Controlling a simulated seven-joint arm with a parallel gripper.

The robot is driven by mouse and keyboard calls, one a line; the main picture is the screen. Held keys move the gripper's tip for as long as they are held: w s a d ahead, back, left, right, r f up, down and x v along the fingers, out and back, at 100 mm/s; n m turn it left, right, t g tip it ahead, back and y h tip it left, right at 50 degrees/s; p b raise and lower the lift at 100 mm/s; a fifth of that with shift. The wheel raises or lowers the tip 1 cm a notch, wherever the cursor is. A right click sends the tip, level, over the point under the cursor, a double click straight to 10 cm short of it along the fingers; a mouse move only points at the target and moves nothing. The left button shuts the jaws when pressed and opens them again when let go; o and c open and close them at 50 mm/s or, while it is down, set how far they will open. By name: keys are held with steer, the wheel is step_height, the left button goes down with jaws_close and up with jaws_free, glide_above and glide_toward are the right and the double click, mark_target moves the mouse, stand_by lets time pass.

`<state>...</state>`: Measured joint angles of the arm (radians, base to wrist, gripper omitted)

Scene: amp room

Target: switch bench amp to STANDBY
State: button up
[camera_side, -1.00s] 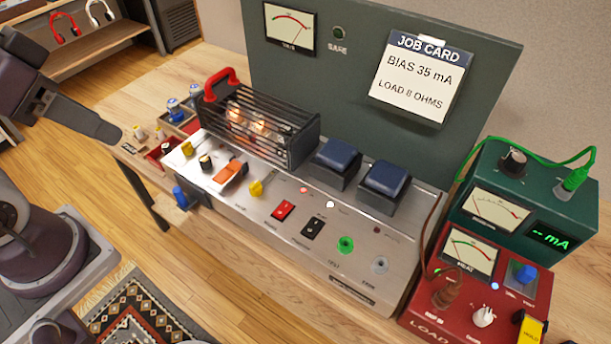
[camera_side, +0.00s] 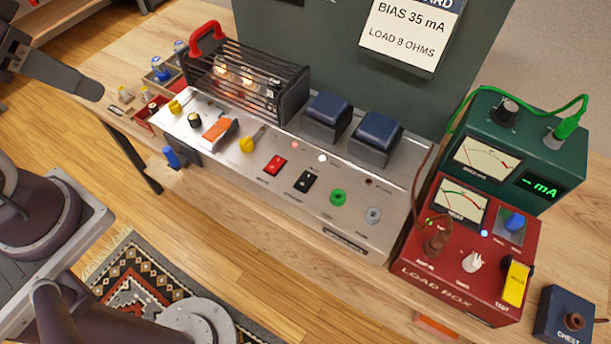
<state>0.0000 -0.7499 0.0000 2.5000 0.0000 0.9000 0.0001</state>
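The bench amp is a silver chassis (camera_side: 350,218) on the wooden bench, with glowing tubes in a black cage (camera_side: 245,82) at its left. Its sloping front carries a red rocker switch (camera_side: 275,165) and a black rocker switch (camera_side: 304,181) side by side. Their small labels are too blurred to read surely, and I cannot tell which way each rocker is tipped. A red lamp and a white lamp glow above them. The dark grey end of my arm, likely my gripper (camera_side: 70,78), is at the upper left, well apart from the switches. Its fingers cannot be made out.
Blue-capped transformers (camera_side: 376,135), an orange lever (camera_side: 217,129), yellow knobs and a green jack (camera_side: 338,197) crowd the amp. A green meter (camera_side: 570,150) and red load box (camera_side: 470,285) stand right. A job card (camera_side: 405,35) hangs behind. Air before the amp is clear.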

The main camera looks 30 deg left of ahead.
steer(key=shift+w+d+r, duration=0.1)
steer(key=shift+w, duration=0.15)
steer(key=c, duration=0.4)
steer(key=w+d+m, duration=0.1)
steer(key=w+m, duration=0.1)
steer(key=w+d+m+g, duration=0.1)
steer(key=w, duration=0.2)
steer(key=w+d+r+m+g, duration=0.1)
steer(key=w+m, duration=0.1)
steer(key=shift+w+d+m, duration=0.3)
steer(key=shift+w, duration=0.1)
jaws_close()
steer(key=w+d+f+m+g, duration=0.5)
steer(key=w+d+f+m, duration=0.7)
steer(key=d+f, duration=0.4)
steer(key=shift+w, duration=0.25)
